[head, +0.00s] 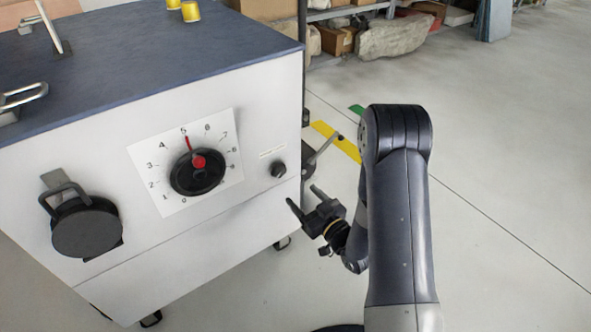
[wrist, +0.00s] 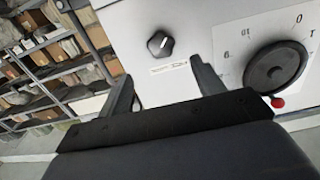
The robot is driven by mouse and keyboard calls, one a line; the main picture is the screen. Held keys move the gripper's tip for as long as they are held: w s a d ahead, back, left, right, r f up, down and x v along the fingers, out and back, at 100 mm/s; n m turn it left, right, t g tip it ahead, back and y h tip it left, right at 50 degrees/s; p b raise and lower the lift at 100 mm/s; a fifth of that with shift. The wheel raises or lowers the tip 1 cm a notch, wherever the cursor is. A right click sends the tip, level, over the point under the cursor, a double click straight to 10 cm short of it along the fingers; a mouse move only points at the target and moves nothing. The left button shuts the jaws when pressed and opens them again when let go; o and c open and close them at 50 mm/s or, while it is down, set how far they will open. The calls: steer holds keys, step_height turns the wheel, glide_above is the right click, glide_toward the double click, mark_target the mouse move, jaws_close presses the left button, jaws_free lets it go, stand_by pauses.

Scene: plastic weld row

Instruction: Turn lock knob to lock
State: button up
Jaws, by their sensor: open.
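The lock knob is a small black lobed knob (head: 278,170) on the right part of the white cabinet front, with a small label beside it. It also shows in the wrist view (wrist: 160,43), with a white mark on its face, beyond the gap between my fingers. My gripper (head: 303,198) is open and empty, just below and right of the knob in the head view, and apart from it. Its two fingers show in the wrist view (wrist: 163,84). What the label says is too small to read.
A black dial with a red pointer (head: 200,172) sits left of the knob on a numbered white plate (head: 225,125). A black round handle (head: 87,228) is further left. Yellow cups (head: 190,11) stand on the blue cabinet top (head: 120,58). Shelves stand behind; the floor (head: 500,190) at right is clear.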

mark_target(281, 173)
steer(key=b+x, duration=0.1)
steer(key=x, duration=0.9)
steer(key=shift+w+a+b, duration=0.2)
steer(key=shift+a+b, duration=0.05)
steer(key=shift+b, duration=0.05)
steer(key=shift+r, duration=0.1)
steer(key=shift+c, duration=0.4)
steer(key=c, duration=0.9)
